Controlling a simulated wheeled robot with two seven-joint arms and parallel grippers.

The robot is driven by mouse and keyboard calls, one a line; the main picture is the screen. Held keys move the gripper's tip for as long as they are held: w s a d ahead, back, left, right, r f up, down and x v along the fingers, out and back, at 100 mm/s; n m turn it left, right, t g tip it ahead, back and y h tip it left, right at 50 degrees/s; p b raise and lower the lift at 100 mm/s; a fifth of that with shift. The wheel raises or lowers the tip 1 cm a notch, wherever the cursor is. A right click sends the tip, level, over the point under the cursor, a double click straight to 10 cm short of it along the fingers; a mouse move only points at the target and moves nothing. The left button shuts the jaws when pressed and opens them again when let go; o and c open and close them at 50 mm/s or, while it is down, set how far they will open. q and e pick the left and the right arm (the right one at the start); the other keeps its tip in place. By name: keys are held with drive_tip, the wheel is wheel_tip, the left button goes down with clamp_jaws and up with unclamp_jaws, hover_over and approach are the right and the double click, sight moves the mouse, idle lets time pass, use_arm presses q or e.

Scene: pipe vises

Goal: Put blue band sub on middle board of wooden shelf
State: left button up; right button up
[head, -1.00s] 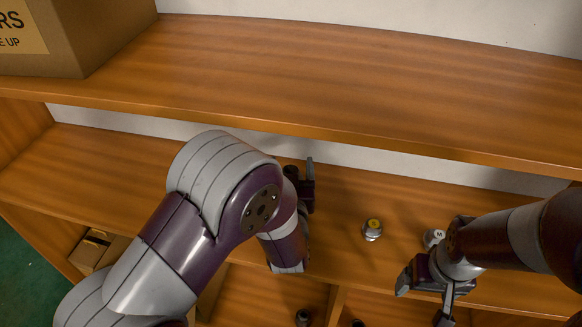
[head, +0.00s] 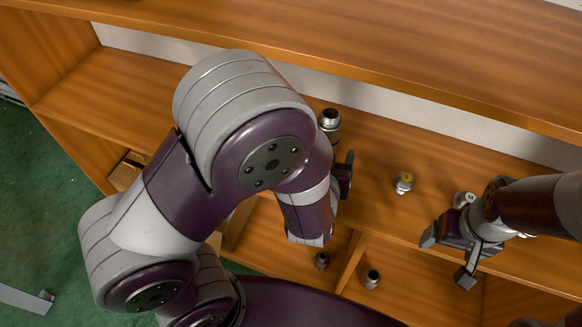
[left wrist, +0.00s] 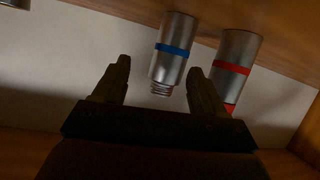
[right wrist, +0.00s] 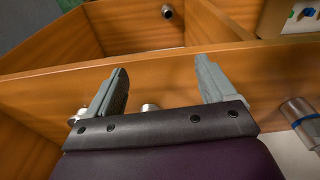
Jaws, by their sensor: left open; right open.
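The blue band sub (left wrist: 172,48), a silver cylinder with a blue ring and a threaded end, stands on the board of the shelf in the left wrist view, which looks upside down. A cylinder in the head view (head: 329,120), on the middle board (head: 385,150) of the wooden shelf, appears to be the same sub; its band is unclear there. My left gripper (left wrist: 155,82) is open, its fingertips short of the sub, which shows between them and apart. In the head view it (head: 343,178) is partly hidden by my arm. My right gripper (head: 452,258) is open and empty at the shelf front.
A red band sub (left wrist: 235,65) stands beside the blue one. Two more fittings (head: 321,260) (head: 371,278) are in the lower compartments. The upper board (head: 300,40) overhangs.

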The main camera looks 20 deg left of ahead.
use_arm(q)
drive_tip(key=f+g, duration=0.1)
drive_tip(key=a+g+h, duration=0.1)
drive_tip(key=g, duration=0.1)
drive_tip(key=shift+w+f, duration=0.1)
drive_tip(key=shift+f, duration=0.3)
drive_tip(key=s+a+g, duration=0.1)
drive_tip(key=s+f+m+g+h, duration=0.1)
drive_tip(key=g, duration=0.1)
drive_tip(key=shift+a, duration=0.4)
drive_tip(key=s+a+m+g+y, duration=0.1)
drive_tip(key=s+a+g, duration=0.5)
drive_tip(key=s+a, duration=0.1)
drive_tip(key=shift+s+a+r, duration=0.35)
drive_tip(key=shift+s+r, duration=0.05)
drive_tip(key=shift+s, duration=0.3)
